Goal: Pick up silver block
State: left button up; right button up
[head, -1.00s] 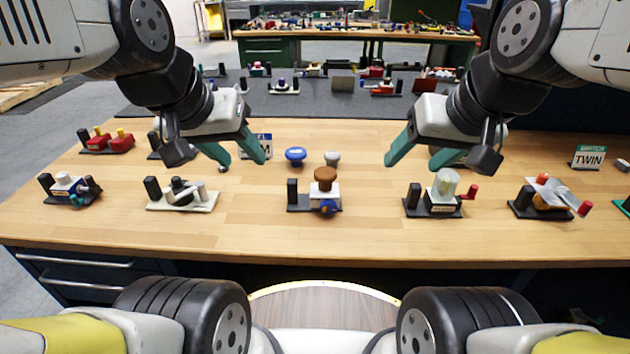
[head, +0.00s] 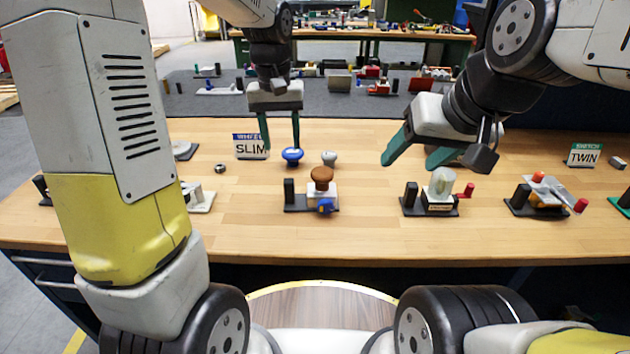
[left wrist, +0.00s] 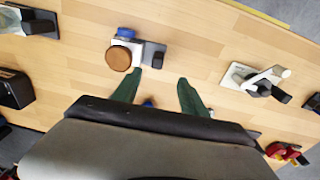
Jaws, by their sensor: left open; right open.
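I cannot tell for sure which thing is the silver block. A small grey block (head: 617,163) lies at the far right of the table in the head view, and a grey knob (head: 329,158) stands near the middle. My left gripper (head: 281,146) is open and empty, fingers pointing down beside the blue knob (head: 292,156), left of the grey knob. In the left wrist view its fingers (left wrist: 158,84) are spread over bare wood, with a bit of blue showing between them. My right gripper (head: 407,162) is open and empty, right of the grey knob.
Valve fixtures stand along the front: one with a brown knob (head: 321,176), one with a clear dome (head: 441,184), one with a red-tipped handle (head: 540,195). A SLIM sign (head: 250,147) and a TWIN sign (head: 582,155) stand behind.

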pick_arm(q)
notch_tip(320, 180, down, 3)
jog(key=w+d, duration=0.1)
jog(key=w, duration=0.1)
send_over(289, 180)
jog(key=shift+g, duration=0.3)
notch_tip(289, 180, down, 5)
jog(key=shift+s+f, duration=0.1)
jog(key=shift+f, duration=3.15)
grip_shut()
jog(key=shift+r, duration=0.1)
